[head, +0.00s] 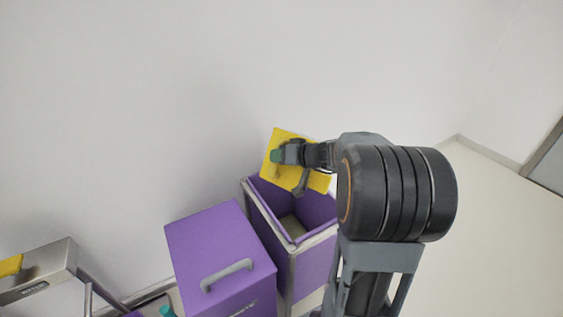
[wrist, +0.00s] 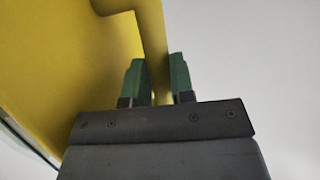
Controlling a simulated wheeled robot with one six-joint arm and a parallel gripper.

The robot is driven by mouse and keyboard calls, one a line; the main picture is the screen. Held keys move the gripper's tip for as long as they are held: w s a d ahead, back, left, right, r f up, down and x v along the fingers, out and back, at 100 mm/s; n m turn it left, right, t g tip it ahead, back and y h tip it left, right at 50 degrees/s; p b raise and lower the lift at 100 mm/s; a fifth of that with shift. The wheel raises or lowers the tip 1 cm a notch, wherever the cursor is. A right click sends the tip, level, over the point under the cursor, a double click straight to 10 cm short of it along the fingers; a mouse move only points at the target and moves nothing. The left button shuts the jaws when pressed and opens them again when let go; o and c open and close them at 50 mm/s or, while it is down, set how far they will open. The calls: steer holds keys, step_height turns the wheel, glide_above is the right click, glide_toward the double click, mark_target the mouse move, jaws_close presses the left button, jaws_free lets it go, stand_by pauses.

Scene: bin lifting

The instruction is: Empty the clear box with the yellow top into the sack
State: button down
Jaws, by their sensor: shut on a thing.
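The yellow top (head: 283,143) is held tilted above the open purple-lined bin (head: 262,192) in the head view. In the wrist view, the yellow top (wrist: 95,65) fills the left side, and its handle bar (wrist: 153,40) runs down between the green fingers. My gripper (head: 277,156) is shut on this handle; it also shows in the wrist view (wrist: 160,82). A thin pale edge shows past the yellow at lower left in the wrist view. The clear box walls and any contents cannot be made out. I cannot tell whether the purple lining is the sack.
A purple box (head: 215,245) with a grey handle stands left of the open bin. A metal unit (head: 40,275) with a yellow part is at far left. A white wall is close behind. Clear floor (head: 500,240) lies to the right.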

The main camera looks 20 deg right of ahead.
steer(key=shift+s+a+f+n+h+b, duration=0.3)
steer(key=shift+a+f+n+b, duration=0.4)
steer(key=shift+b, duration=1.6)
steer(key=shift+s+f+b, duration=0.1)
steer(key=shift+f+b, duration=0.05)
steer(key=shift+b, duration=0.3)
stand_by(0.4)
steer(key=w+d+r+m+t+p, duration=0.1)
steer(key=w+d+r+m+p, duration=0.2)
steer(key=p, duration=0.9)
steer(key=w+d+r+m+t+p, duration=0.2)
steer(key=d+r+m+p, duration=0.5)
steer(key=r+m+p, duration=0.5)
steer(key=shift+w+d+r+m+h+p, duration=0.15)
steer(key=shift+w+r+m+h+p, duration=0.3)
steer(key=shift+r, duration=0.8)
steer(key=shift+r+n, duration=0.1)
steer(key=shift+n, duration=0.15)
